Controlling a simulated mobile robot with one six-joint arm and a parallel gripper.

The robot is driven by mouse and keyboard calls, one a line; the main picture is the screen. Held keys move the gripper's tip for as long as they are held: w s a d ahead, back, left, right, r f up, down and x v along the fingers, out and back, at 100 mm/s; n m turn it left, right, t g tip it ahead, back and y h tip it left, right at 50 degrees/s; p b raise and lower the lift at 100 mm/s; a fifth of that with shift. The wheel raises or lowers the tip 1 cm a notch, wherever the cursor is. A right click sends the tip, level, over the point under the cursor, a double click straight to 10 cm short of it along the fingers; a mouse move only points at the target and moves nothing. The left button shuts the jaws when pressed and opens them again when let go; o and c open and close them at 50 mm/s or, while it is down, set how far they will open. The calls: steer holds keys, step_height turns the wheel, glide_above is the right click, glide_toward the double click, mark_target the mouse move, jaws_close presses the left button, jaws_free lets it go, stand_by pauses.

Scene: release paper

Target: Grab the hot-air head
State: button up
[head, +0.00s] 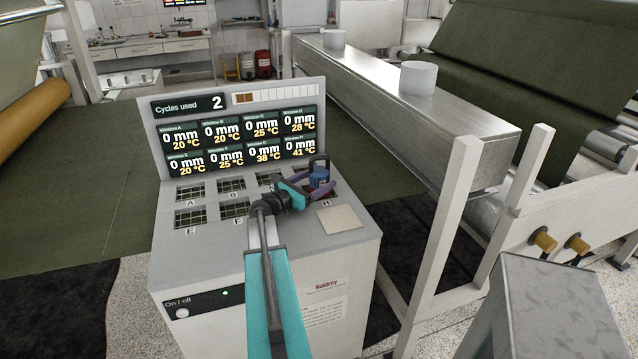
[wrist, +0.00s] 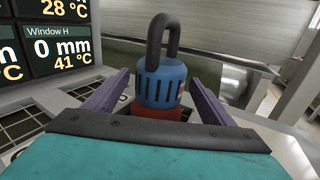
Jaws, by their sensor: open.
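The hot-air head has a blue slotted cap, a dark loop handle on top and a red lower part. In the wrist view the hot-air head (wrist: 162,82) stands upright in the middle. In the head view the hot-air head (head: 319,177) stands at the right rear of the console top, near window H. My gripper (wrist: 158,92) is open, with one purple finger on each side of the blue and red body. I cannot tell whether the fingers touch it. In the head view my gripper (head: 318,188) is at the hot-air head, partly hidden by my wrist.
The grey console (head: 165,240) has gridded windows on top and a display panel (head: 235,125) behind them. A beige square pad (head: 339,219) lies at the right of the top. A long metal beam (head: 400,95) and a white post (head: 445,230) stand to the right.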

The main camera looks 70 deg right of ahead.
mark_target(327, 165)
steer(key=shift+d, duration=0.1)
steer(key=shift+s+d+r+p, duration=0.1)
steer(key=shift+s+d+p, duration=0.15)
steer(key=shift+d+p, duration=0.35)
steer(key=shift+p+x, duration=0.8)
steer(key=shift+x, duration=1.05)
jaws_close()
steer(key=shift+r+b, duration=1)
steer(key=shift+r, duration=0.75)
steer(key=s+a+r+b, duration=0.1)
steer(key=s+a+b, duration=0.3)
steer(key=a, duration=1.1)
steer(key=shift+a+r, duration=0.2)
steer(key=shift+a, duration=0.05)
